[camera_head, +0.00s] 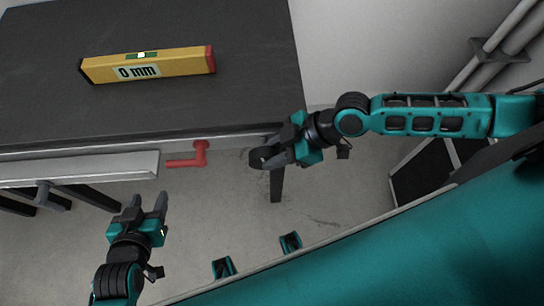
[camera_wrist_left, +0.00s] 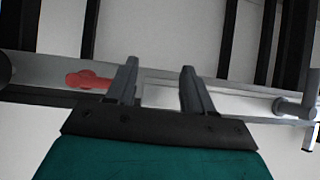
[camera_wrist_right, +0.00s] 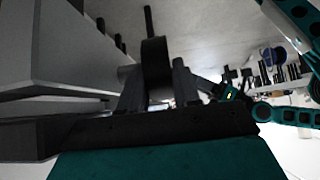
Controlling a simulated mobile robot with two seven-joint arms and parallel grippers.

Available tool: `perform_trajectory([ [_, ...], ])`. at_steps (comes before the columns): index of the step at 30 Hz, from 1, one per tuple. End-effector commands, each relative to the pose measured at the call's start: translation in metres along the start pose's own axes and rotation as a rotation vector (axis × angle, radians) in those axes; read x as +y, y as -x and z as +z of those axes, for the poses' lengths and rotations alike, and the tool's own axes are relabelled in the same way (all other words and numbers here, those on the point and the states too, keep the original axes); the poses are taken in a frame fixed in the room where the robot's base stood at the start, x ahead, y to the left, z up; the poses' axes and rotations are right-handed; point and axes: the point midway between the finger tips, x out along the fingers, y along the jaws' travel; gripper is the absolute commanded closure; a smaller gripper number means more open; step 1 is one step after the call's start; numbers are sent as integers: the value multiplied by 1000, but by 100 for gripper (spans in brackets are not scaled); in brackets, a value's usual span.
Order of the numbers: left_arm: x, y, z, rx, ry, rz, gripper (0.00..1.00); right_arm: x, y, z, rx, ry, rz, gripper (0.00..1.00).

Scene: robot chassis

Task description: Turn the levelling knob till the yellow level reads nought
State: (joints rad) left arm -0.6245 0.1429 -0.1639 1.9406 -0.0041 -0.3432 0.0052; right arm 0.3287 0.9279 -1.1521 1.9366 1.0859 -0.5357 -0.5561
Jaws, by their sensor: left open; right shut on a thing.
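The yellow level (camera_head: 148,65) lies on the dark table top, and its label reads "0 mm". The levelling knob is a dark round piece (camera_head: 257,156) below the table's front right corner; it also shows in the right wrist view (camera_wrist_right: 155,62). My right gripper (camera_head: 268,156) is shut on this knob, with one finger on each side of it. My left gripper (camera_head: 149,200) is open and empty, in front of and below the table edge; its spread fingers (camera_wrist_left: 158,70) also show in the left wrist view.
A red crank handle (camera_head: 200,154) juts from the table's front, right of a light grey bar (camera_head: 90,168). It shows left of my left fingers in the left wrist view (camera_wrist_left: 88,79). A dark panel (camera_head: 420,180) stands at the right. The floor between my grippers is clear.

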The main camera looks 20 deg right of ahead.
Motion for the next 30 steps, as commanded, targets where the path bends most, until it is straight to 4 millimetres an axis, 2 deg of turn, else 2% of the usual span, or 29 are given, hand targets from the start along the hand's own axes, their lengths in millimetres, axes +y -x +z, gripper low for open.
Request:
perform_trajectory([
  [1,5,-8,5,4,0,13,48,1,-6,7,24,1,2,99],
  [3,10,-14,3,12,3,24,48,0,-6,7,56,1,2,99],
  [12,22,-28,5,22,13,58,48,1,-3,6,150,3,2,99],
  [30,24,-32,7,24,15,64,48,0,0,3,185,2,0,99],
])
